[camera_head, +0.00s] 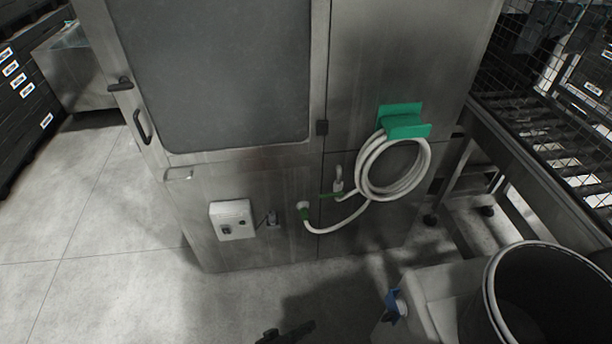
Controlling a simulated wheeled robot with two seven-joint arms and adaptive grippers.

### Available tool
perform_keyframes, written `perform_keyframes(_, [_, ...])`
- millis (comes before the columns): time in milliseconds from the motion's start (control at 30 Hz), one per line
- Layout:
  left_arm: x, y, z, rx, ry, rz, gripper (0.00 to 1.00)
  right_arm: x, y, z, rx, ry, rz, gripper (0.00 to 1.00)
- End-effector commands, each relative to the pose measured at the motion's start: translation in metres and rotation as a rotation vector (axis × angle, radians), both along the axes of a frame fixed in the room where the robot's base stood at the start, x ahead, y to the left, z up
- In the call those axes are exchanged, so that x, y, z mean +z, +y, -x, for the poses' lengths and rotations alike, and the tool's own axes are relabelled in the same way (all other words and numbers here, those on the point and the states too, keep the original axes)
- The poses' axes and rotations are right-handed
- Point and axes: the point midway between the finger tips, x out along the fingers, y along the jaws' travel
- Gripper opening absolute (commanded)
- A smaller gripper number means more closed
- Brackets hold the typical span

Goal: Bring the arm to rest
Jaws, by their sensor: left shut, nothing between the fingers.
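Only the dark tip of my left gripper (285,334) shows, at the bottom edge of the head view, left of centre. It is shut and empty, low over the grey floor and in front of the steel washer (290,245), apart from it. The rest of that arm is out of the picture. My right gripper is not in view. On the washer's front, a coiled white hose (366,165) hangs from a green holder (403,121).
A white control box (233,220) sits on the washer's front, below the large door (215,70). A dark round bin (490,290) and a blue item (394,304) stand at lower right. A roller conveyor (545,130) is at right, black crates (22,90) at far left. Floor at lower left is clear.

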Motion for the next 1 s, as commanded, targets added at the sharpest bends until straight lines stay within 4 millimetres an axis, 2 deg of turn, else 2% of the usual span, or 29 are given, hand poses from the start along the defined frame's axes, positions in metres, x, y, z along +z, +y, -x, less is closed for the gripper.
perform_keyframes(33, [-0.005,0.029,0.004,0.003,0.009,-0.079,0.0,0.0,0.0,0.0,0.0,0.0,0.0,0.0])
perform_keyframes(167, [-0.018,0.102,0.02,0.004,0.053,-0.284,0.0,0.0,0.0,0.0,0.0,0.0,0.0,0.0])
perform_keyframes(300, [-0.023,0.179,0.045,0.016,0.126,-0.483,0.0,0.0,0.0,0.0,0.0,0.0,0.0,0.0])
perform_keyframes(400, [-0.022,0.228,0.066,0.031,0.185,-0.604,0.0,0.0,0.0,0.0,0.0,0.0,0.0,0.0])
perform_keyframes(500, [-0.017,0.266,0.084,0.042,0.236,-0.694,0.0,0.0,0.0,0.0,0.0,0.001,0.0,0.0])
perform_keyframes(700, [-0.006,0.321,0.117,0.068,0.326,-0.824,0.0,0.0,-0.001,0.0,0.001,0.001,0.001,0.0])
perform_keyframes(900, [0.009,0.364,0.149,0.095,0.41,-0.926,0.0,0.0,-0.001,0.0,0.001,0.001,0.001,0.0])
perform_keyframes(1000, [-0.02,0.36,0.141,0.081,0.416,-0.917,0.0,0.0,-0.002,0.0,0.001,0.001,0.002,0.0])
